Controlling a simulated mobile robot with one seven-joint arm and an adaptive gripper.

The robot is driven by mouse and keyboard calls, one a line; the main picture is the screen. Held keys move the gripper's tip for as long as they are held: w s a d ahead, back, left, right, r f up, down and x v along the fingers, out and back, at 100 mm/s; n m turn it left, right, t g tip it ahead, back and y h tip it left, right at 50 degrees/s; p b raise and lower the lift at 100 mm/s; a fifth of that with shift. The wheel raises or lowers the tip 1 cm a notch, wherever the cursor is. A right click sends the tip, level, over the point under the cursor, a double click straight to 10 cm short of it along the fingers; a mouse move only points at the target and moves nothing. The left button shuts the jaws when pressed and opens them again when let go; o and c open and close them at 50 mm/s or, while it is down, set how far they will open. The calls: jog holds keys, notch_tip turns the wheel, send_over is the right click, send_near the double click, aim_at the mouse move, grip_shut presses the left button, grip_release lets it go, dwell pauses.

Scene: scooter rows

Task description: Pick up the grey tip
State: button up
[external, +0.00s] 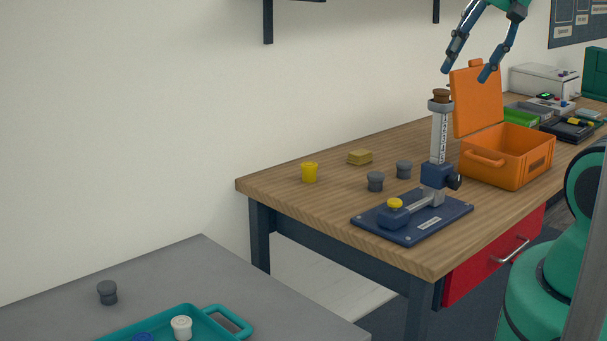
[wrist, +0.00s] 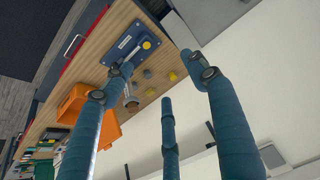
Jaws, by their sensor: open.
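Several small grey tips show. Two stand close together on the wooden bench, one (external: 375,181) nearer and one (external: 403,169) behind it. Another grey tip (external: 107,293) stands on the grey table at lower left. Small grey shapes beside the stand in the wrist view (wrist: 147,74) look like the bench pair. My gripper (external: 464,86) is high above the back of the bench, over the open orange case, well apart from every tip. Its fingers are spread and empty, and they also show in the wrist view (wrist: 167,82).
A blue-based stand (external: 438,150) rises beside the bench tips. A yellow cup (external: 309,172) and a tan block (external: 360,157) are near them. The orange case (external: 510,160) has its lid up. A teal tray (external: 180,312) holds a white piece. The bench's front left is clear.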

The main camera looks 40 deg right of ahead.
jog(key=g+p, duration=0.4)
jog(key=g, duration=0.2)
send_over(377, 174)
notch_tip(377, 174, down, 26)
jog(key=r, duration=0.1)
jog(key=shift+a+f, duration=0.1)
jog(key=shift+f, duration=0.1)
jog(key=shift+f+b, duration=0.1)
jog(key=shift+b, duration=0.2)
jog(key=shift+f+b, duration=0.35)
jog(key=shift+f, duration=3.85)
